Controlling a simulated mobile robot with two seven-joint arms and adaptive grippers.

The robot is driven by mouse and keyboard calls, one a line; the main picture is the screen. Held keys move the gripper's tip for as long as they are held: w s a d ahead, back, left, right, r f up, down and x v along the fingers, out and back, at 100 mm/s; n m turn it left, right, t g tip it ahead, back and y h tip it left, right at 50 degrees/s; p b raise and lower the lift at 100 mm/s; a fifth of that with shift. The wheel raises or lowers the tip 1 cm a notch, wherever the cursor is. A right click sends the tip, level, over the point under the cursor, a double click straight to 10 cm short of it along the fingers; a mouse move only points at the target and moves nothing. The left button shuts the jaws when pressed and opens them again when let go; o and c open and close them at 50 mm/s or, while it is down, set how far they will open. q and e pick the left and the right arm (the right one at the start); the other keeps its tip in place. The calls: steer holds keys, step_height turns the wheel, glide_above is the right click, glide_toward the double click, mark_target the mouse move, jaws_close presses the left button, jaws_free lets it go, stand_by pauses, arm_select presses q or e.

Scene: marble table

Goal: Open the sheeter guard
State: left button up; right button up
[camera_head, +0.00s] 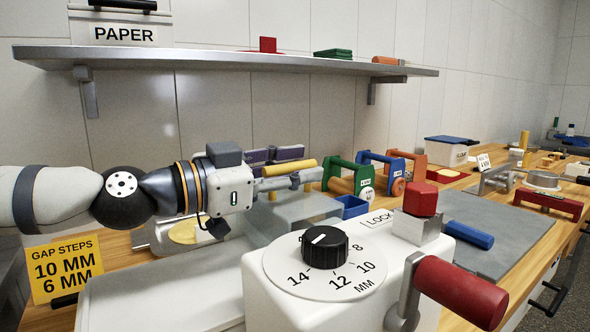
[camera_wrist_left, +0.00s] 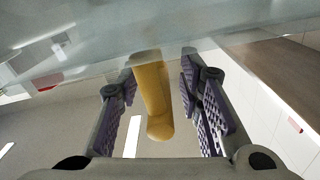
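The white sheeter body (camera_head: 330,270) stands in front, with a black gap knob (camera_head: 324,244) on a numbered dial, a red lock block (camera_head: 420,198) and a red crank grip (camera_head: 461,291). Behind the dial is a clear, greyish guard (camera_head: 290,215) with a yellow handle (camera_head: 291,168) along its top. My left gripper (camera_head: 283,160) comes in from the left at the handle. In the left wrist view, the yellow handle (camera_wrist_left: 154,100) lies between the purple-padded fingers, with gaps on both sides. That gripper is open. My right gripper is out of view.
A yellow gap-steps sign (camera_head: 66,270) stands at left. Green, blue and orange frames (camera_head: 348,175) stand behind the sheeter. A blue cylinder (camera_head: 468,235) lies on the grey mat (camera_head: 495,220) at right. A metal shelf (camera_head: 230,61) runs overhead.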

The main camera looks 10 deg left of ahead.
arm_select(q)
jaws_close()
steer(key=shift+r, duration=0.15)
steer(key=shift+a+r+n, duration=0.15)
steer(key=shift+r+n, duration=0.25)
steer(key=shift+r, duration=0.1)
steer(key=r+n, duration=0.1)
steer(key=w+a+r+n, duration=0.1)
steer(key=w+a+r+n+p, duration=0.1)
steer(key=r+n, duration=0.1)
steer(key=shift+r, duration=0.1)
steer(key=w+a+r+n, duration=0.3)
steer(key=w+a+n, duration=0.9)
steer(key=n, duration=0.3)
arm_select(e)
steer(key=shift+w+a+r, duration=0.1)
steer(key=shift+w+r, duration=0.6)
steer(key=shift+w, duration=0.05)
arm_select(q)
steer(key=shift+w+f, duration=0.1)
